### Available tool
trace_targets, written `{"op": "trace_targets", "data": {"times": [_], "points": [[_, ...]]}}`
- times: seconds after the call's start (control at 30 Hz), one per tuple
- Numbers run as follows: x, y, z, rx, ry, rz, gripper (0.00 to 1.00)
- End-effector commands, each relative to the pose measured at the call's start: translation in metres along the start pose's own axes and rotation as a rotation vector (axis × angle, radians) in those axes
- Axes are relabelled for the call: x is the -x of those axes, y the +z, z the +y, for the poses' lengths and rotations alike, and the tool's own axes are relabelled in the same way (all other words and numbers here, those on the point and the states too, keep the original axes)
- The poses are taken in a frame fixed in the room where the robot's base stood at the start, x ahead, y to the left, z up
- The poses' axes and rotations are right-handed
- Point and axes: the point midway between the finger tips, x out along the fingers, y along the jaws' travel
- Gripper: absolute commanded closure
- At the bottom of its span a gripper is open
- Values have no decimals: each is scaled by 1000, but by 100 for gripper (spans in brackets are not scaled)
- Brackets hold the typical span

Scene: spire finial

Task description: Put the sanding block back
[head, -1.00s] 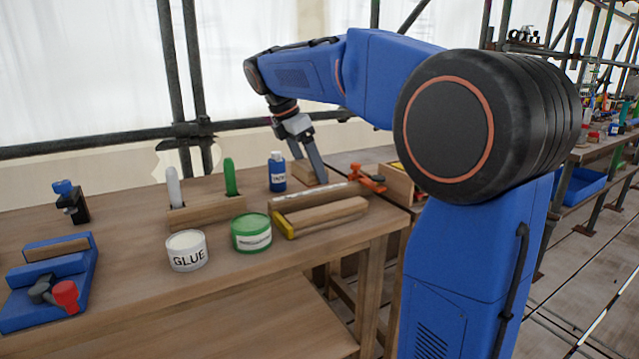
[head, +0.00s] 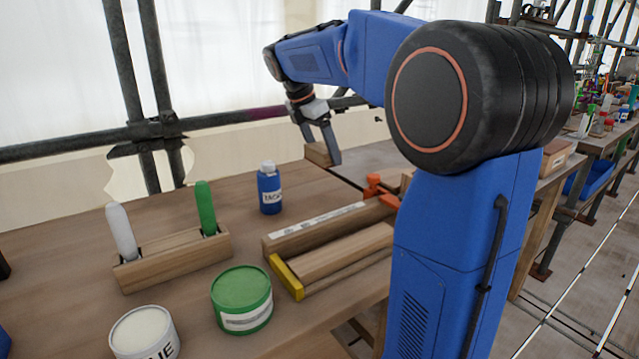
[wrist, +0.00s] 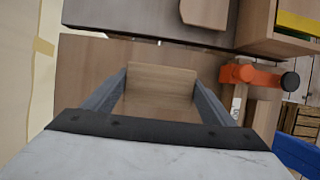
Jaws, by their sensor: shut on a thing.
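My gripper (head: 322,160) is shut on a plain wooden block, which I take to be the sanding block (head: 318,153). It is at the back right of the workbench (head: 235,205) in the head view. In the wrist view the block (wrist: 160,78) spans between the two grey fingers. Its underside is hidden, so I cannot tell whether it touches the bench.
A blue bottle (head: 270,188), a labelled wooden piece (head: 315,228), an orange clamp (head: 380,190), a green tin (head: 242,296), a glue tin (head: 145,332) and a wooden holder with two markers (head: 175,260) stand on the bench. A second surface (wrist: 130,14) lies past a dark gap.

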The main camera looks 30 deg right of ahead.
Motion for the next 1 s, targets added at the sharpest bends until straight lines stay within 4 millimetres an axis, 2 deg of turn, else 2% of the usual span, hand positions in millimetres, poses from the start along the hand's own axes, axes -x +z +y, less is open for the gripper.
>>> {"op": "trace_targets", "data": {"times": [0.2, 0.53, 0.7, 1.0], "points": [[-34, -14, 0, 1, -2, 0, 43], [-58, -24, 0, 1, -1, 0, 43], [-79, -33, 0, 1, -2, 0, 43], [-84, -35, 0, 0, 1, 0, 43]]}}
